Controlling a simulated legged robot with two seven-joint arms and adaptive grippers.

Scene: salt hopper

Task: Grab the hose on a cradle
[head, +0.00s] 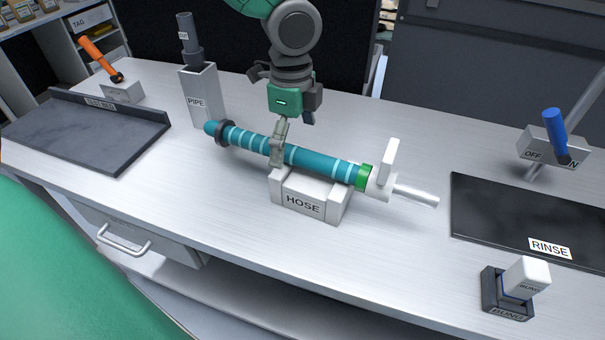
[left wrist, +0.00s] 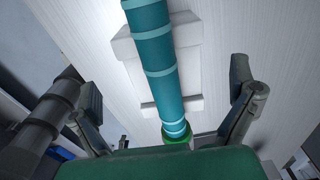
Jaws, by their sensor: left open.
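The teal hose (head: 310,159) has light bands, a dark collar near its left end and a green ring with a white fitting and metal nozzle at its right end. It lies on the white cradle (head: 304,204) labelled HOSE. My left gripper (head: 279,146) points down over the hose, just left of the cradle's middle, and a finger overlaps the hose in the head view. In the left wrist view the hose (left wrist: 158,60) runs between my spread, open fingers (left wrist: 165,85), with visible space on both sides. Contact cannot be told. My right gripper is not in view.
A PIPE holder (head: 201,98) with a grey pipe stands behind left. A dark tray (head: 85,130) and an orange-handled lever (head: 102,58) are far left. Right are a RINSE mat (head: 520,215), a blue-handled valve (head: 555,135) and a BUNG block (head: 515,285). The front counter is clear.

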